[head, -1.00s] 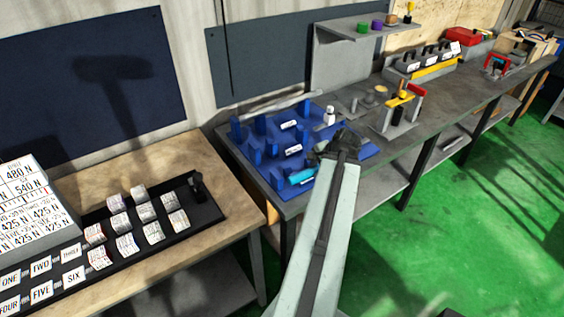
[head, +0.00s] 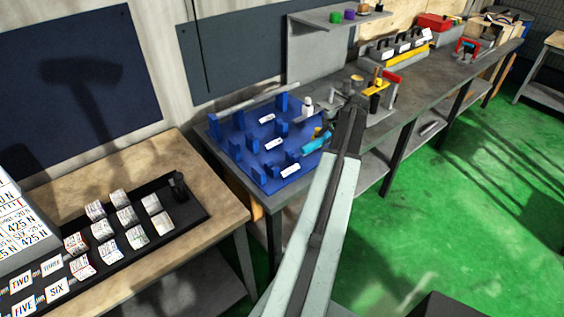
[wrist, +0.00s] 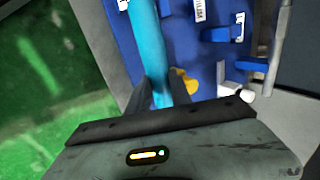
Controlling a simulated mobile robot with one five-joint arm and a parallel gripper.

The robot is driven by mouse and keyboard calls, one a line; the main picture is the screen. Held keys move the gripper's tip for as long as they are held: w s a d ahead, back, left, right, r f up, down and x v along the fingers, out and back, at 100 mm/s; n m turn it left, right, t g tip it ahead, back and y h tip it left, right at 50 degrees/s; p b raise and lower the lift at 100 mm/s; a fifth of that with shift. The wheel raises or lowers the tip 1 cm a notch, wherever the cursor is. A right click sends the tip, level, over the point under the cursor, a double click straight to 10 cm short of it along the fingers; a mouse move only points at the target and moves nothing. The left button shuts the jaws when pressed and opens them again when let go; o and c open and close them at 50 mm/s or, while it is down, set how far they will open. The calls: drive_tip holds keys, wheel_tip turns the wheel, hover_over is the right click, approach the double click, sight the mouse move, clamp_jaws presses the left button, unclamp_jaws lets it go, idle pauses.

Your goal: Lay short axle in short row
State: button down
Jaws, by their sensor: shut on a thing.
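A cyan axle (head: 316,143) is held at the right side of the blue rack (head: 262,176), over or just beyond its edge. In the wrist view the axle (wrist: 147,38) runs from the fingertips up to the top edge, with its far end out of view. My gripper (wrist: 160,95) is shut on it, one dark finger on each side. In the head view my own arm partly hides the gripper. The rack has several upright blue posts and white labels; the labels are too small to read. I cannot tell the height of the axle above the rack.
A small yellow piece (wrist: 184,82) lies close to the right finger. A stand with red and yellow handles (head: 382,90) is farther right on the grey bench. A black tray (head: 150,240) of paper-labelled blocks is on the wooden table.

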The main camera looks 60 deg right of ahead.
drive_tip(key=w+a+f+b, duration=0.1)
drive_tip(key=w+a, duration=0.2)
drive_tip(key=a, duration=0.1)
drive_tip(key=w+a+f+b, duration=0.2)
drive_tip(key=w+a, duration=0.2)
drive_tip(key=w+a+f+b, duration=0.2)
drive_tip(key=w+a, duration=0.1)
drive_tip(key=a, duration=0.1)
drive_tip(key=shift+w+a+f, duration=0.15)
drive_tip(key=shift+f, duration=0.1)
drive_tip(key=c, duration=1.2)
unclamp_jaws()
drive_tip(key=shift+o, duration=0.2)
drive_tip(key=shift+r, duration=0.1)
drive_tip(key=shift+r+p, duration=0.3)
drive_tip(key=shift+r, duration=0.2)
drive_tip(key=p+v, duration=0.9)
drive_tip(key=v, duration=0.2)
drive_tip(key=shift+s+p, duration=0.3)
drive_tip(key=shift+p, duration=0.1)
drive_tip(key=shift+a, duration=0.1)
